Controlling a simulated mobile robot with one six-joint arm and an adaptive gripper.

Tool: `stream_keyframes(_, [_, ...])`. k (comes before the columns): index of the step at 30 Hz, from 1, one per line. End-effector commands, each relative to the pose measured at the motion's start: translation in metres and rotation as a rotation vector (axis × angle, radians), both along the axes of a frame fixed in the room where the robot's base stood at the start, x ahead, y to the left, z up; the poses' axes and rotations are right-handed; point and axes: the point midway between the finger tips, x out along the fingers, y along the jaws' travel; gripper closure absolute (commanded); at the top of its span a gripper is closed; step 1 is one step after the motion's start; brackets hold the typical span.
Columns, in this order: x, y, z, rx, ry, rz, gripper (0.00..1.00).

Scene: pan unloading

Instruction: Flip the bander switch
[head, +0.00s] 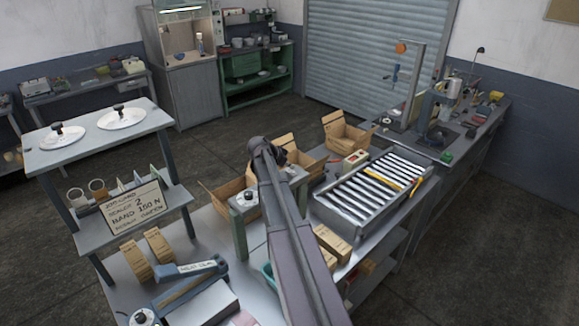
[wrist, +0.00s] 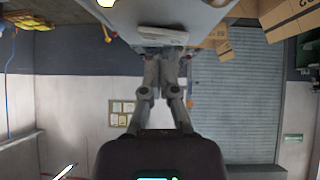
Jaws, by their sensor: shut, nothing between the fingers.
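My gripper (wrist: 168,56) has its two fingers together and empty in the wrist view, which looks upside down. Its tips are close to a pale, flat-faced piece (wrist: 163,36) at the edge of a grey surface (wrist: 190,12); I cannot tell if they touch. In the head view my gripper (head: 279,155) is mostly hidden behind my arm, above the cardboard boxes. A grey bench unit with a round dial (head: 246,197) stands left of my arm. A small pale box with a red part (head: 355,158) sits by the rollers. I cannot make out which part is the bander switch.
Open cartons (head: 346,132) stand behind the roller conveyor (head: 368,190). Closed small boxes (head: 333,243) lie right of my arm. A job card (head: 136,208) and a tape dispenser (head: 190,271) are at left. Clear floor lies behind the bench.

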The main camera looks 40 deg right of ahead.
Motion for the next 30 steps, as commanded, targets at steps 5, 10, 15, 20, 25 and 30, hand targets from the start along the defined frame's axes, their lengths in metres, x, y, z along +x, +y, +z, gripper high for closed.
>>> stream_keyframes(5, [-0.001,0.000,0.018,0.000,-0.001,0.001,1.00])
stream_keyframes(10, [-0.002,0.001,0.033,0.000,0.000,0.001,1.00])
stream_keyframes(15, [-0.007,0.015,0.047,0.000,0.000,0.003,1.00])
stream_keyframes(20, [-0.010,0.029,0.061,0.000,0.001,0.002,1.00])
stream_keyframes(25, [-0.013,0.043,0.075,-0.001,0.000,0.003,1.00])
stream_keyframes(30, [-0.016,0.056,0.087,-0.001,0.000,0.003,1.00])
